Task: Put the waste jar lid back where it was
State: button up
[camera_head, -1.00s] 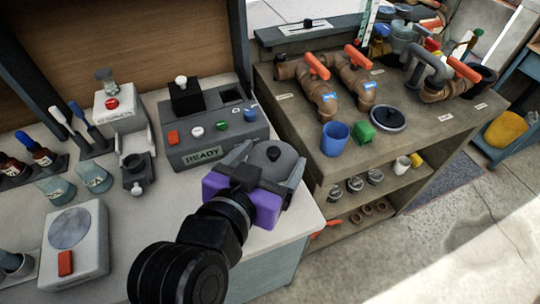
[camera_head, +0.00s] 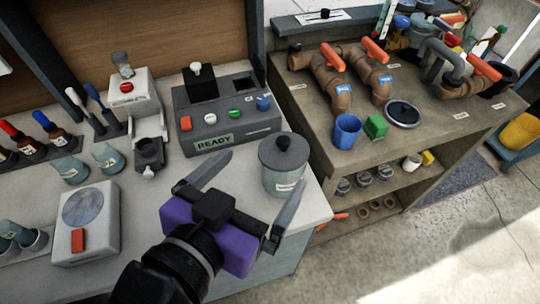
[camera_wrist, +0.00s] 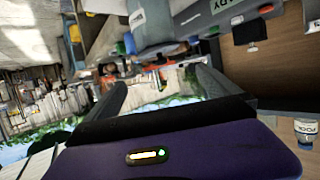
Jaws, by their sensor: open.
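The waste jar (camera_head: 283,183) is a grey-white pot with a small label, standing at the right end of the pale counter. My gripper (camera_head: 240,190), purple with two grey fingers, is open and empty. It is in front and to the left of the jar, apart from the lid. The right finger overlaps the jar's lower right side in this view; I cannot tell whether they touch. In the wrist view the fingers (camera_wrist: 160,92) are spread with nothing between them.
A grey console (camera_head: 228,112) marked READY stands behind the jar. A scale (camera_head: 87,225), bottles and beakers are on the left. To the right, a lower bench holds pipes (camera_head: 335,85), a blue cup (camera_head: 347,130) and a dark round disc (camera_head: 402,113).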

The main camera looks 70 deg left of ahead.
jog(key=shift+v, duration=1.15)
jog(key=w+d+f+t+h, duration=0.1)
jog(key=w+d+f, duration=0.4)
jog(key=d+f, duration=0.4)
jog(key=w+d+f+h, duration=0.1)
jog(key=w+d+f, duration=0.5)
jog(key=d, duration=0.4)
jog(key=s+d+m+t+h, duration=0.1)
jog(key=s+d+m+h, duration=0.2)
jog(key=s+d, duration=0.3)
jog(key=s+d+m+t+h, duration=0.2)
jog(key=s+d+m+h, duration=0.2)
jog(key=d, duration=1.3)
jog(key=s+m, duration=0.1)
jog(key=s, duration=0.2)
jog(key=shift+s+f, duration=0.15)
jog(key=shift+f, duration=0.15)
